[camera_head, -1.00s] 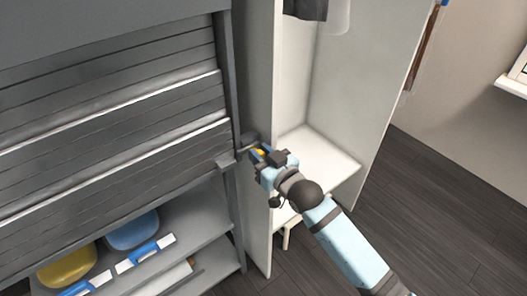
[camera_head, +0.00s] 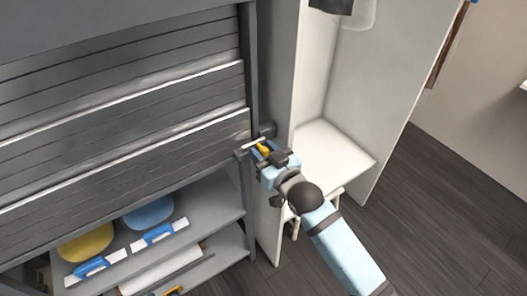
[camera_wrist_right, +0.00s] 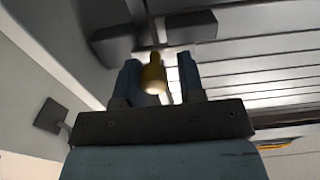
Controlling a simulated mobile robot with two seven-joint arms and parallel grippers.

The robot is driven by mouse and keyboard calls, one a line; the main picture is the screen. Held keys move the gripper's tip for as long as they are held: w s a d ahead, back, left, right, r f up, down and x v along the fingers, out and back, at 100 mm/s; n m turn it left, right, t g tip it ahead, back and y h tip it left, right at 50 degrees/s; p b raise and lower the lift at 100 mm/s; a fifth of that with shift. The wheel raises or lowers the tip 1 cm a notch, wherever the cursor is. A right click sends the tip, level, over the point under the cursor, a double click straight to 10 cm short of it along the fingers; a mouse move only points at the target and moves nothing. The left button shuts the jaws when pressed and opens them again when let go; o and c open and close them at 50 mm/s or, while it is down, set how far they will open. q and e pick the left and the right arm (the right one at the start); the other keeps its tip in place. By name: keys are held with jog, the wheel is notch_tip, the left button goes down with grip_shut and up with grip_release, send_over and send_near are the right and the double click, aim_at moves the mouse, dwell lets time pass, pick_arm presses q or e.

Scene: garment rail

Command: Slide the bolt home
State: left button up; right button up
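The bolt (camera_head: 253,144) is a short pale metal bar beside the edge of the grey slatted shutter (camera_head: 120,120), between dark blocks on the post. Its yellow knob (camera_head: 264,149) shows at my right gripper (camera_head: 268,157). In the right wrist view the yellow knob (camera_wrist_right: 154,76) stands between the two blue-grey fingers of the right gripper (camera_wrist_right: 160,82). How far the bar reaches into the blocks is unclear. My left gripper is out of view.
Dark blocks (camera_wrist_right: 190,27) stand just beyond the fingertips. An open pale cabinet (camera_head: 335,140) stands right of the post. Dark floor is clear at right.

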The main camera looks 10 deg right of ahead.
jog(key=v, duration=1.3)
jog(key=shift+s, duration=0.4)
jog(key=shift+d, duration=0.1)
jog(key=s+d+f+m+g+h, duration=0.1)
jog(key=s+f+g+h, duration=0.3)
jog(key=f, duration=0.7)
jog(key=s+d+f+g+y, duration=0.1)
jog(key=s+f+g, duration=0.1)
jog(key=s+f, duration=0.7)
notch_tip(320, 180, up, 10)
jog(key=w+d+p, duration=0.1)
jog(key=w+p, duration=0.1)
jog(key=p, duration=1.1)
jog(key=shift+r, duration=0.15)
